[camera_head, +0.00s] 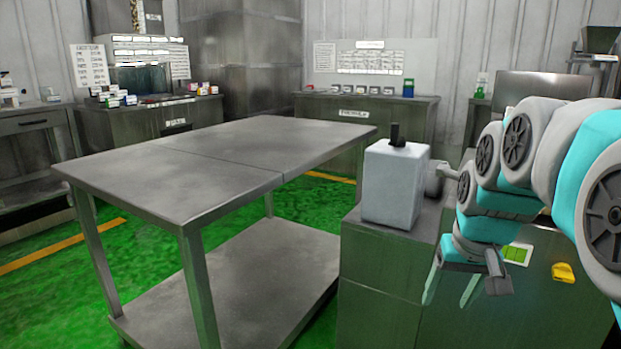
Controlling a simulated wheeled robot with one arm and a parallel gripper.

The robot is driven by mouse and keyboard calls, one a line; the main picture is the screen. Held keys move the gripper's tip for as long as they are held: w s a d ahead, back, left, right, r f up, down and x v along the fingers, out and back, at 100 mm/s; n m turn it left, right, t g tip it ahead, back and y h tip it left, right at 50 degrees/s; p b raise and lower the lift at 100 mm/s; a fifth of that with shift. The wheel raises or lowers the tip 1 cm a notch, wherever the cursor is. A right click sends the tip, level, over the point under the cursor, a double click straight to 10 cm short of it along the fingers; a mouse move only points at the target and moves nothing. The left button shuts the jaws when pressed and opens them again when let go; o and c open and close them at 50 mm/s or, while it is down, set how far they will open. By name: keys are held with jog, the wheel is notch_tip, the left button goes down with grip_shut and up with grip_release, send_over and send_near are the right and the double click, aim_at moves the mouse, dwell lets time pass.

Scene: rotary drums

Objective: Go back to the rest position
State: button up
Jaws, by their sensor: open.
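My gripper (452,288) is at the right of the view, at the end of my teal and white arm. Its fingers point down and stand apart, with nothing seen between them. It hangs in front of a dark cabinet (385,290), to the right of a pale grey box-shaped machine (392,188) with a black knob on top. The machine stands upright on the cabinet. I cannot tell how far the fingers are from the cabinet front.
A bare metal table (215,165) with a lower shelf fills the middle left. Counters with small boxes (120,97) line the back wall. A yellow item (563,272) shows at lower right. Green floor (60,300) is open at the left.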

jog(key=s+a+f+g, duration=0.1)
jog(key=s+f, duration=0.3)
jog(key=s, duration=0.4)
jog(key=s+a+f+n+g, duration=0.1)
jog(key=s+a+f+g, duration=0.1)
jog(key=s+a+f, duration=0.2)
jog(key=s+a+f+n+g, duration=0.1)
jog(key=s+a+f, duration=0.2)
jog(key=s+f, duration=0.3)
jog(key=s, duration=0.5)
jog(key=shift+s+a+g, duration=0.15)
jog(key=shift+s+g, duration=0.15)
